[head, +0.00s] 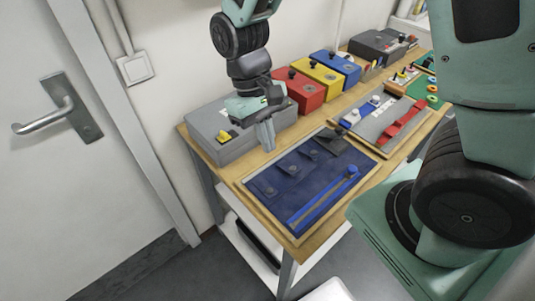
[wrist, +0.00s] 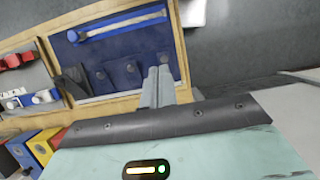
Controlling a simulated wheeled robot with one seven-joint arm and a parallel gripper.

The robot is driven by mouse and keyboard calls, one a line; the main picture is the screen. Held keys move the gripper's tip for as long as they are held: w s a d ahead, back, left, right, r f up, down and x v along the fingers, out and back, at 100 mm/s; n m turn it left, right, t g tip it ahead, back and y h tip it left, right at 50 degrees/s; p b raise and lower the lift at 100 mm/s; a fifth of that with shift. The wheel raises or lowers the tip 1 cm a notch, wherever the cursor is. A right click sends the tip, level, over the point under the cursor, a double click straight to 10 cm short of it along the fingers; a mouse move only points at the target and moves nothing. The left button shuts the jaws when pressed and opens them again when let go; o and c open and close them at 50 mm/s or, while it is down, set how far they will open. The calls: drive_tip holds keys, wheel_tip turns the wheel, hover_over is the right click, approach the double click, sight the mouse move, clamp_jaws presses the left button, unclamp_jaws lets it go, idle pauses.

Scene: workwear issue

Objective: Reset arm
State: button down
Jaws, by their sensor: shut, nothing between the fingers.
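My gripper (head: 266,134) is shut and empty. It hangs pointing down over the left back part of the wooden table, in front of the grey box and near the corner of the blue cloth panel. In the wrist view my gripper's fingers (wrist: 158,86) are together, with the blue panel (wrist: 120,52) beyond them. The blue panel (head: 300,195) lies on a wooden board and has several flaps and a blue strap (head: 322,200) along its front side.
A grey box (head: 215,140) with a yellow catch stands at the table's left end. Red (head: 300,95), yellow (head: 318,80) and blue (head: 336,67) boxes line the back. A grey board (head: 375,115) with a red strap (head: 402,124) lies right of the panel. A door (head: 80,150) is at left.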

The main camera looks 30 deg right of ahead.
drive_tip(key=shift+r, duration=0.75)
drive_tip(key=s+a+r+n+t, duration=0.2)
drive_tip(key=s+a, duration=0.1)
drive_tip(key=s, duration=0.3)
drive_tip(key=s+a+r+n+t+y, duration=0.1)
drive_tip(key=s+a+r+n, duration=0.2)
drive_tip(key=s, duration=0.3)
drive_tip(key=shift+s+a+r+n+t, duration=0.15)
drive_tip(key=shift+a+r+n+t, duration=0.2)
drive_tip(key=shift+a, duration=0.2)
